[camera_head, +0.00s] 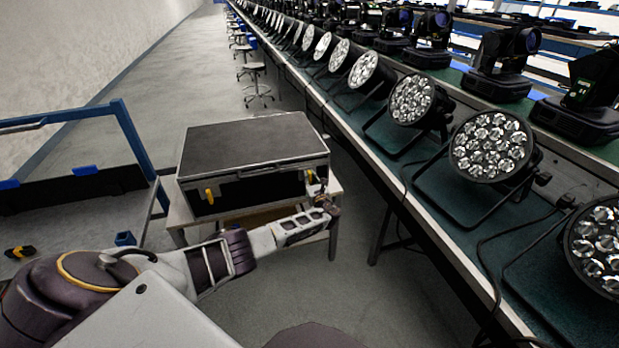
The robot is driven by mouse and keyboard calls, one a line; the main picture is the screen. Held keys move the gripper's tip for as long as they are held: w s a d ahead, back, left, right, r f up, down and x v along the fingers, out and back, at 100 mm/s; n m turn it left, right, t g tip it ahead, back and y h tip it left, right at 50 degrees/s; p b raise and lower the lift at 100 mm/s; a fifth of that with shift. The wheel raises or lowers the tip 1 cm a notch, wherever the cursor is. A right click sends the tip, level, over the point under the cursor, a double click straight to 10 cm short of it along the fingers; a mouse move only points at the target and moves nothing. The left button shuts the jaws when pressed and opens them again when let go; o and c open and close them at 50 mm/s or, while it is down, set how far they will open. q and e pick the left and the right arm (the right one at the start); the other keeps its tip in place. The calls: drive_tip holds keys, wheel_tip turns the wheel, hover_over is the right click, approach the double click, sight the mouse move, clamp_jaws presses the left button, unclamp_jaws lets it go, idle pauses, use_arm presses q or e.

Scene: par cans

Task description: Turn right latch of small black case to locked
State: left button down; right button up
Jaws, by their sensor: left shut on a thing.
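A small black case (251,141) with metal edges stands on a low stand (178,213), lid closed down. Its left latch (209,195) is yellow and shows plainly on the front face. The right latch (309,177) is yellow too and shows partly, just above my left gripper's fingers. My left gripper (325,190) reaches in from the lower left to the case's front right corner. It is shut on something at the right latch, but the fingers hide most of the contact. I cannot tell the right latch's exact angle. My right gripper is not in view.
A long green-topped table (447,226) with several par cans (491,147) and moving-head lights runs along the right, close to the case. A blue-framed cart (128,139) stands at the left. Stools (253,68) stand farther back. The grey floor between is clear.

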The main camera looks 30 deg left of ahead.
use_arm(q)
drive_tip(key=shift+d+f, duration=0.1)
drive_tip(key=shift+f, duration=0.1)
idle(0.3)
drive_tip(key=c, duration=1.7)
unclamp_jaws()
drive_tip(key=shift+o, duration=1.3)
drive_tip(key=shift+r, duration=0.15)
drive_tip(key=v, duration=1.2)
drive_tip(key=shift+s, duration=0.1)
